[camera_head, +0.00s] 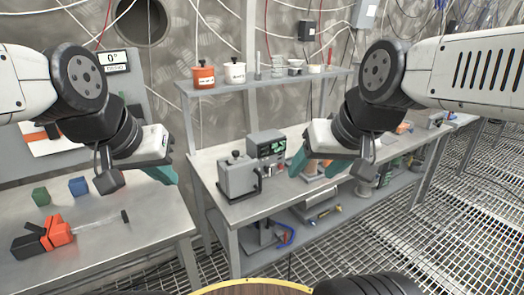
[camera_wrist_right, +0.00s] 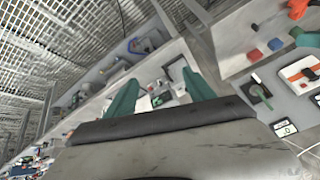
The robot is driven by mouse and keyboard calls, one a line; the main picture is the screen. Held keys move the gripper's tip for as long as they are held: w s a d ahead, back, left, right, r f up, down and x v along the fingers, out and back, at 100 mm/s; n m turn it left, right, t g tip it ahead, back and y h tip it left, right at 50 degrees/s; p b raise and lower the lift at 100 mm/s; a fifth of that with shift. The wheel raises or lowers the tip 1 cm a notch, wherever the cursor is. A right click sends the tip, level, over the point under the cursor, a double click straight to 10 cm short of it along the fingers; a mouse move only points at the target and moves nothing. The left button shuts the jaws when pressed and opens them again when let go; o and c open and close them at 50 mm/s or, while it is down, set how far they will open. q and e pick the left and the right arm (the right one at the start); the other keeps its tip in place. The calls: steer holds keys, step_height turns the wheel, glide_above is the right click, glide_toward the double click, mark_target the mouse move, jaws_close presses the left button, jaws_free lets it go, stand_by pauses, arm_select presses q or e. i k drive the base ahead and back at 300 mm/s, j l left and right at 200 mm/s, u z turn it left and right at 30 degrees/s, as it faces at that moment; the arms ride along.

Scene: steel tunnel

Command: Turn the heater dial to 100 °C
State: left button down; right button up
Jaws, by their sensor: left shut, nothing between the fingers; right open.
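A display reading "0°" (camera_head: 113,60) is on a grey upright panel (camera_head: 150,98) at the left of the head view. My left arm covers much of that panel. My left gripper (camera_head: 161,174) is shut and empty above the left table, apart from the panel. My right gripper (camera_head: 318,169) is open and empty near the middle bench, away from the panel; its teal fingers (camera_wrist_right: 159,92) are spread.
The left table (camera_head: 150,225) holds a green cube (camera_head: 40,196), a blue cube (camera_head: 78,186) and an orange-black tool (camera_head: 45,237). A grey apparatus (camera_head: 240,177) and a box with a green screen (camera_head: 266,147) stand on the middle bench. A shelf (camera_head: 260,83) with cups is behind.

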mark_target(267, 169)
steer(key=u, duration=0.3)
steer(key=l+u, duration=0.8)
steer(key=k+l, duration=0.1)
steer(key=l, duration=0.3)
steer(key=k+l+u, duration=0.15)
steer(key=l, duration=0.65)
steer(key=k+l+u, duration=0.1)
steer(key=l, duration=0.3)
steer(key=k+l, duration=0.1)
steer(key=k, duration=0.65)
steer(key=i+l+u, duration=0.25)
steer(key=i+l, duration=0.25)
steer(key=i, duration=0.15)
steer(key=i+l+u, duration=0.25)
steer(key=i+l, duration=0.35)
